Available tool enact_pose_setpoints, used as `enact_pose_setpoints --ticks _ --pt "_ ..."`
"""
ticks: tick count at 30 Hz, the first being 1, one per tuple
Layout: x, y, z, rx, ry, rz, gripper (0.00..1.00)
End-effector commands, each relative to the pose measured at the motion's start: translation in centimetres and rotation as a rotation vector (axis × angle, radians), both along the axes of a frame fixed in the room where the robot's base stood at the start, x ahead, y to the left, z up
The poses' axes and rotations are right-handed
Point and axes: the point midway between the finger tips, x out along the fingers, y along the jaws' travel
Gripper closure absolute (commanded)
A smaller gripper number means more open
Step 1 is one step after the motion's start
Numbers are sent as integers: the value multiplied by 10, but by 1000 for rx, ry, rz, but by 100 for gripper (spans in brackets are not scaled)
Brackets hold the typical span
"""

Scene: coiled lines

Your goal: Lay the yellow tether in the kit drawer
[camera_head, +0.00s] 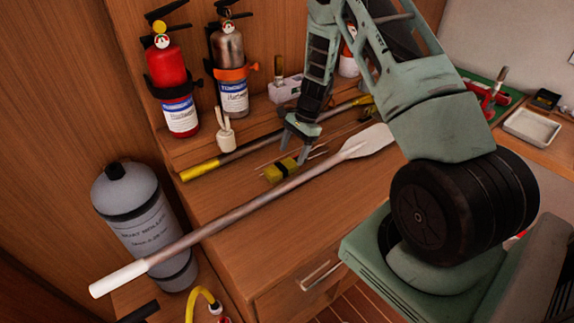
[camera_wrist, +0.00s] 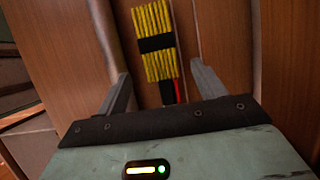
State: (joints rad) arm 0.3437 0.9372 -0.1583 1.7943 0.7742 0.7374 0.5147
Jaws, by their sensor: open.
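The yellow tether (camera_head: 281,170) is a short coiled bundle with a dark band, on the wooden cabinet top. In the wrist view the tether (camera_wrist: 163,22) shows as yellow strands with a black band across them, ahead of the fingers. My gripper (camera_head: 294,152) is open just above and beside the tether. In the wrist view my gripper (camera_wrist: 160,74) has its fingers apart, one toward each side of the tether, with no visible contact. A drawer front with a metal handle (camera_head: 322,273) is below the cabinet top and looks shut; I cannot tell whether it is the kit drawer.
A long paddle (camera_head: 235,210) lies across the cabinet top in front of the tether. A yellow-ended pole (camera_head: 200,169) lies behind it. Extinguishers (camera_head: 172,80) stand at the back and a grey cylinder (camera_head: 143,215) stands at the left. A tray (camera_head: 532,127) sits far right.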

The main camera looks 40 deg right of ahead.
Motion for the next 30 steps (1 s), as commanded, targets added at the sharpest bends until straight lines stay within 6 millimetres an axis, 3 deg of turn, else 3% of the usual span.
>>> enact_pose_setpoints --ticks 9,17,20,24,26,30 --pt "1 17 -35 1 2 2 31" --pt "2 18 -39 0 1 0 31" --pt "2 18 -39 0 1 0 53" --pt "2 18 -39 0 1 0 91" --pt "2 18 -38 1 0 1 96" --pt "2 18 -38 1 0 1 96"
